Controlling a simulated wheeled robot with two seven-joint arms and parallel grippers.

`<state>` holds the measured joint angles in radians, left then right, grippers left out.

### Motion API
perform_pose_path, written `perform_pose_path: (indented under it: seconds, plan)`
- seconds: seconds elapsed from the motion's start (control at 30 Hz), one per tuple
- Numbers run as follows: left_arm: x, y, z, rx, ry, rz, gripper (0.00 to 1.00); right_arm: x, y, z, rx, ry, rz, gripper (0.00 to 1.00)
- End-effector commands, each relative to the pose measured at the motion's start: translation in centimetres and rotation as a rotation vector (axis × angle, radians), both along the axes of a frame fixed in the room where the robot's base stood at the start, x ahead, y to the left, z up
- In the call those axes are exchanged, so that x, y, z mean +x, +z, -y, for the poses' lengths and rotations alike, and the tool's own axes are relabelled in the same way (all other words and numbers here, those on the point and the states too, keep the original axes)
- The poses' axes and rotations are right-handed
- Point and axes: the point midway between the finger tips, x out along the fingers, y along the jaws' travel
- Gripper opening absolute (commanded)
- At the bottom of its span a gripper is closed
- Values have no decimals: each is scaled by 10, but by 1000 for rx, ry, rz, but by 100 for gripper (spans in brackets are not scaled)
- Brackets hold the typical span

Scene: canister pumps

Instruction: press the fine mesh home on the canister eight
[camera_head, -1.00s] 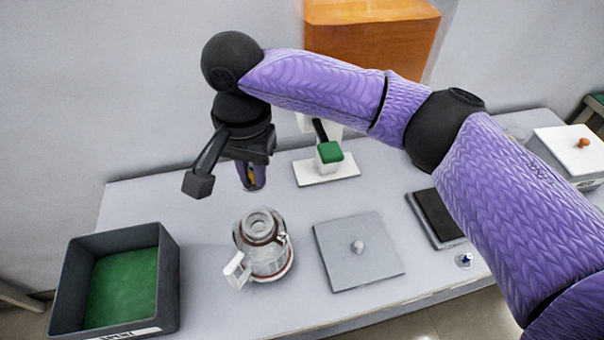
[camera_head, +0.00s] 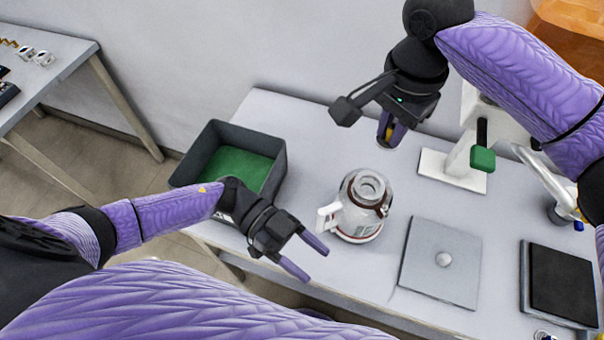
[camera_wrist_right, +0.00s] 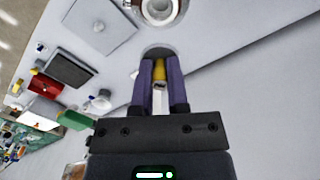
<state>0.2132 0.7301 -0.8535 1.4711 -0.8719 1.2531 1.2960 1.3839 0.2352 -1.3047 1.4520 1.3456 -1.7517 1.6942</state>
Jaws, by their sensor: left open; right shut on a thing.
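The clear canister (camera_head: 351,219) with a brown-red collar, round open top and white handle stands upright on the table; its top also shows in the wrist view (camera_wrist_right: 160,9). My right gripper (camera_head: 390,134) is above and behind it, apart from it. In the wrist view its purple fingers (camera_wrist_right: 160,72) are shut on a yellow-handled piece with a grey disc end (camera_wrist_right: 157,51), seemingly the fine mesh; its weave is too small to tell. My left gripper (camera_head: 306,258) is open and empty, in front of the canister's handle side. No number is readable on the canister.
A dark bin with a green floor (camera_head: 275,170) stands left of the canister. A grey plate with a knob (camera_head: 430,280) lies to the right, then a black pad (camera_head: 562,284). A white stand with a green block (camera_head: 452,166) is behind right.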

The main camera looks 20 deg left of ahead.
Motion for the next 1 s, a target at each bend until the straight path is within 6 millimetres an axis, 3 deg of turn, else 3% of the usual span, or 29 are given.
perform_pose_path:
  seconds: [0.1,0.17,0.3,0.47,0.57,0.8,1.0]
  plan:
    - [23,9,-7,312,-195,146,64,0,0,0,0,0,0,0]
    - [42,11,-16,494,-215,214,64,0,0,0,0,0,0,0]
    - [87,24,-38,823,-127,337,64,0,0,0,0,0,0,0]
    - [111,33,-49,971,-31,389,64,0,0,0,0,0,0,0]
    - [111,21,-45,982,-24,388,64,0,0,0,0,0,0,0]
    - [105,-36,-22,980,-25,386,64,0,0,0,0,0,0,0]
    - [103,-68,-9,980,-24,387,64,0,0,0,0,0,0,0]
